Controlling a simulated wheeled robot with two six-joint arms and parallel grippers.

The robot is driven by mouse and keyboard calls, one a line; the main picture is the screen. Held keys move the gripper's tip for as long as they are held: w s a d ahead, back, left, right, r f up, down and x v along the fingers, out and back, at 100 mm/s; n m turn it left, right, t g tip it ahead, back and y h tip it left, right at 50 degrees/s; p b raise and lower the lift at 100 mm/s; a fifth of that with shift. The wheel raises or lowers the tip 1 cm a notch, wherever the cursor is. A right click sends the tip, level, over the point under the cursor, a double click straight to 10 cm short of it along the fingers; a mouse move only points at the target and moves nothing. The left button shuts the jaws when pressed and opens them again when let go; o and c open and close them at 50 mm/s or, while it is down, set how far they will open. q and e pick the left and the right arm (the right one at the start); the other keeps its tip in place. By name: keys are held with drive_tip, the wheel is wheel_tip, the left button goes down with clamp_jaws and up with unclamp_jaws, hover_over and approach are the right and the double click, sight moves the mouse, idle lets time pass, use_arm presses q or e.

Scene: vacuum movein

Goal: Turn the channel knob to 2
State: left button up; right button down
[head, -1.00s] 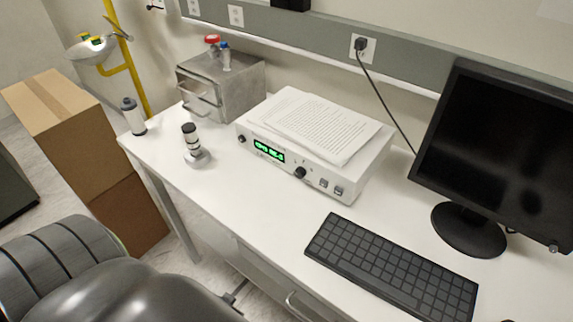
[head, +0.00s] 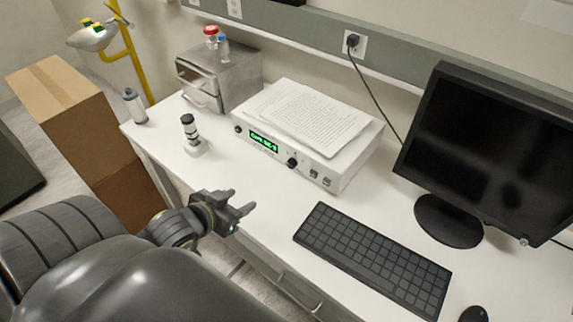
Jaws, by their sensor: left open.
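A white instrument box (head: 345,172) with a green lit display (head: 263,142) stands on the desk. A black knob (head: 292,163) sits on its front panel, right of the display. Another dark knob (head: 238,129) is at the panel's left end. The display text and knob markings are too small to read surely. My left gripper (head: 240,203) is open and empty at the desk's front edge, below and left of the black knob and apart from the box. My right gripper is not in view.
Papers (head: 308,120) lie on the box. A black keyboard (head: 372,256), monitor (head: 490,155) and mouse (head: 473,314) are to the right. White desk is clear before the box.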

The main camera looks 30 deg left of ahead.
use_arm(q)
wheel_tip(320, 180, up, 2)
drive_tip(key=w+t+h, duration=0.1)
drive_tip(key=w, duration=0.1)
drive_tip(key=t, duration=0.1)
approach(289, 165)
drive_tip(key=shift+h, duration=0.3)
drive_tip(key=p+x, duration=0.1)
drive_tip(key=x, duration=0.7)
drive_tip(key=shift+w+a, duration=0.1)
drive_tip(key=shift+w, duration=0.2)
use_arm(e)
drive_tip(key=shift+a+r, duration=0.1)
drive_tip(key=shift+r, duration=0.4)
use_arm(q)
drive_tip(key=c, duration=1)
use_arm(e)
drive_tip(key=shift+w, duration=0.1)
